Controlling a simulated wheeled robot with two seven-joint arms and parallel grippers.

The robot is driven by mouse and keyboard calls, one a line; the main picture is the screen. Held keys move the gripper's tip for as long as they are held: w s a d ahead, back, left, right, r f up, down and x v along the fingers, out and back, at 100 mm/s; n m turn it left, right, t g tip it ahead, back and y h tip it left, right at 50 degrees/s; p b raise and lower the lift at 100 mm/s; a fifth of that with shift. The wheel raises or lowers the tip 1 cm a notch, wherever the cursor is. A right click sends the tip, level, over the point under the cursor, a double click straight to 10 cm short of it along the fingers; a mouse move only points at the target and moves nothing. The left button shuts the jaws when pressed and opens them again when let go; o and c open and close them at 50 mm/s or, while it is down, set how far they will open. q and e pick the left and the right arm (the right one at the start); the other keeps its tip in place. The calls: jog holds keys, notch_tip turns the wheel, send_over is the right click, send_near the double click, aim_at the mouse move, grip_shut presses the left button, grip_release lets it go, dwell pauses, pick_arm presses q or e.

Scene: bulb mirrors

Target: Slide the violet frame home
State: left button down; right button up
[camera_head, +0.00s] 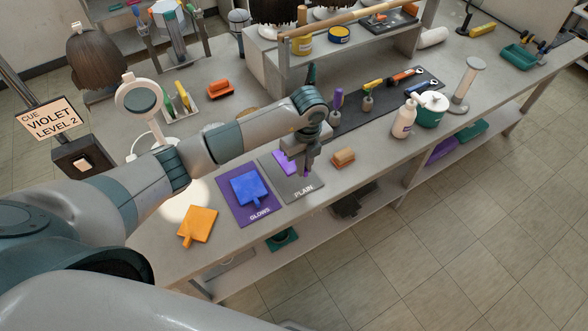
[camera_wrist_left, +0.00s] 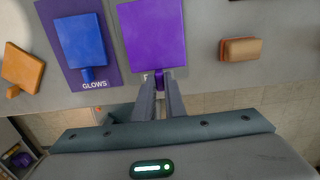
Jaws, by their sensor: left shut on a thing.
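The violet frame (camera_head: 283,160) is a flat square with a short handle; it also shows in the left wrist view (camera_wrist_left: 152,35). My left gripper (camera_head: 304,173) is shut on its handle; in the left wrist view the fingers (camera_wrist_left: 159,84) sit on either side of it. The frame is over the grey PLAIN mat (camera_head: 304,189); I cannot tell whether it touches the mat. My gripper hides part of it in the head view. The blue frame (camera_head: 249,188) lies on the violet GLOWS mat (camera_head: 236,212). My right gripper is not in view.
An orange frame (camera_head: 198,226) lies left of the mats. A brown block (camera_head: 343,158) lies right of them. A round mirror (camera_head: 139,98) stands behind on the left. A sign (camera_head: 49,120) reads CUE VIOLET LEVEL 2. Bottles (camera_head: 404,121) stand to the right.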

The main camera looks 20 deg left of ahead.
pick_arm(q)
jog(key=m, duration=0.1)
jog(key=r+m, duration=0.1)
jog(key=m, duration=0.1)
jog(key=r+m+b, duration=0.1)
jog(key=shift+w+d+r, duration=0.1)
jog(key=shift+w+d, duration=0.15)
jog(key=r+m, duration=0.1)
jog(key=m, duration=0.3)
jog(key=r+m+b, duration=0.1)
jog(key=r+m, duration=0.1)
jog(key=m, duration=0.2)
jog(key=s+r+m+b, duration=0.1)
jog(key=m, duration=0.3)
jog(key=shift+d+r+h, duration=0.3)
jog(key=shift+d+r, duration=0.05)
jog(key=s+a+r+m+b, duration=0.2)
jog(key=s+m, duration=0.4)
jog(key=m, duration=0.9)
jog(key=s+a+r+m+b, duration=0.1)
jog(key=s+r+m+b, duration=0.2)
jog(key=m, duration=1.2)
jog(key=shift+s+a+r+g, duration=0.35)
jog(key=shift+s+r, duration=0.35)
jog(key=shift+s, duration=0.8)
jog(key=shift+a, duration=0.1)
